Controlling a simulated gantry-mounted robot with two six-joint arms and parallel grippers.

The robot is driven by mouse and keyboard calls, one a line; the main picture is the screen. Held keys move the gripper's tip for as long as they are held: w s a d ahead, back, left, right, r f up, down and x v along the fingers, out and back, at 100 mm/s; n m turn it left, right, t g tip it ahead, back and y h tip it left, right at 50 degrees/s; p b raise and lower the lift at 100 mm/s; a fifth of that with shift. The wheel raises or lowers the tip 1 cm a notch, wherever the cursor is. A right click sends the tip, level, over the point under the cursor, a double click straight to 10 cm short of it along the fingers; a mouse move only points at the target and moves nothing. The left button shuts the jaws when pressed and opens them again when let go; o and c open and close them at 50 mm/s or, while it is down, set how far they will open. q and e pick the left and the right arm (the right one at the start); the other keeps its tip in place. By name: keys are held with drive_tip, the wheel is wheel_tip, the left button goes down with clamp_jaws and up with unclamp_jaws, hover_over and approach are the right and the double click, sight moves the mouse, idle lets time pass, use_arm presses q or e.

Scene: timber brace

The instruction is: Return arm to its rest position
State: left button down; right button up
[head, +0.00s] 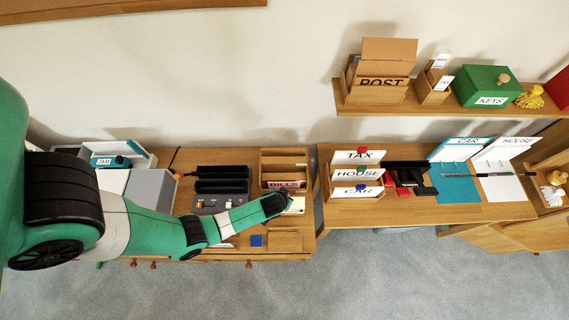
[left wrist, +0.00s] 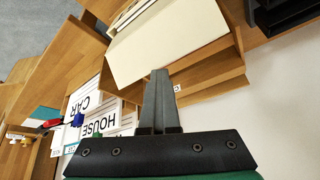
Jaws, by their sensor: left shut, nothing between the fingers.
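My left arm (head: 160,232) reaches in from the left over the left desk. Its wrist end is above the front right of that desk, beside the wooden rack marked BILLS (head: 285,184). The fingertips are hard to make out in the head view. In the left wrist view my left gripper (left wrist: 158,78) is shut and empty. Its fingers point towards a wooden holder (left wrist: 215,72) with a cream sheet or envelope (left wrist: 168,40); I cannot tell whether they touch it. My right gripper is in neither view.
The file rack marked TAX, HOUSE and CAR (head: 328,190) stands on the right desk, beyond a narrow gap. Blue and white folders (head: 455,185) lie further right.

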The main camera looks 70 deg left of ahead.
use_arm(q)
drive_tip(key=shift+h, duration=0.5)
drive_tip(key=shift+s+d+f, duration=0.35)
drive_tip(key=shift+d+f, duration=0.05)
drive_tip(key=shift+d, duration=0.25)
drive_tip(key=shift+s+d+f, duration=0.3)
drive_tip(key=shift+d+f, duration=0.1)
drive_tip(key=shift+d, duration=0.3)
drive_tip(key=shift+s+d+f, duration=0.35)
drive_tip(key=shift+d+f, duration=0.05)
drive_tip(key=shift+d, duration=0.25)
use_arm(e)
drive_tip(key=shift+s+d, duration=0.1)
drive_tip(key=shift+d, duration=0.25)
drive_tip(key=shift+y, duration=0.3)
